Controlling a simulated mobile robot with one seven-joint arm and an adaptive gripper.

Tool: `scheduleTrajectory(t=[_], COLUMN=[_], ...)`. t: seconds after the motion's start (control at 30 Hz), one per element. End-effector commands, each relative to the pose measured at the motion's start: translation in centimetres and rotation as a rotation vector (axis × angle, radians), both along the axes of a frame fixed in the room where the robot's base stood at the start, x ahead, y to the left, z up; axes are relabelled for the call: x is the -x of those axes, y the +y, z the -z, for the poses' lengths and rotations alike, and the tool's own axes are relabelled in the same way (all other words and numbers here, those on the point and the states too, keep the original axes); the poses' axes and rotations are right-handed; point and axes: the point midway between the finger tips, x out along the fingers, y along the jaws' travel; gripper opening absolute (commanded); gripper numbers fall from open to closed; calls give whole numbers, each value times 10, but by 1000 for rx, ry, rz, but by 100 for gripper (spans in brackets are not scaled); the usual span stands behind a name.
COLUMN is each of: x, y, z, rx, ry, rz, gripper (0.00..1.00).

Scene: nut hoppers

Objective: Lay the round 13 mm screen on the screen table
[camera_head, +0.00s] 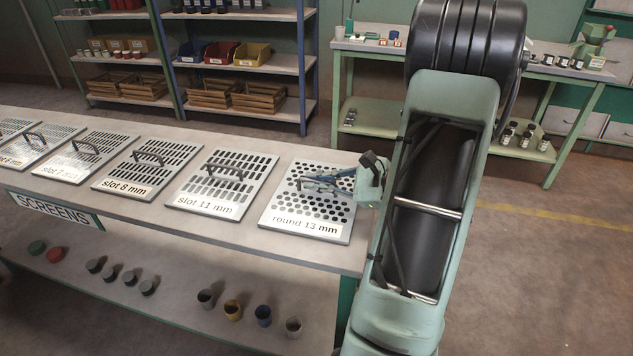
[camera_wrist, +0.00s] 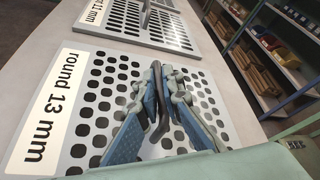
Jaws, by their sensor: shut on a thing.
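The round 13 mm screen (camera_head: 285,215) is a flat grey plate with round holes and a white label. It lies at the right end of the screen table (camera_head: 310,254), beside the slot 11 mm screen (camera_head: 200,200). My gripper (camera_head: 305,182) is over it, shut on its dark handle. In the wrist view, the blue fingers (camera_wrist: 156,72) close around the handle of the round 13 mm screen (camera_wrist: 90,100). The plate looks flat on the table or very near it; I cannot tell whether it touches.
The slot 8 mm screen (camera_head: 128,183) and other slotted screens lie in a row to the left. Several small cups (camera_head: 233,309) stand on the lower shelf. A green bench (camera_head: 480,143) stands behind my arm, and shelves (camera_head: 240,70) stand at the back.

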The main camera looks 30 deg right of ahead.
Motion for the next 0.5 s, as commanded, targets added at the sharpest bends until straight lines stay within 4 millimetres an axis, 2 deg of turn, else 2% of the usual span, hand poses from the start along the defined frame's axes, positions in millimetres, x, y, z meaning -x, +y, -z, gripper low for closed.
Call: scheduleTrajectory(t=[0.07, 0.1, 0.23, 0.5], x=[0, 0, 0, 0], y=[0, 0, 0, 0], z=[2, 2, 2, 1], rx=[0, 0, -1, -1], ry=[-2, 0, 0, 0], rz=[-1, 0, 0, 0], gripper=[0, 9, 23, 24])
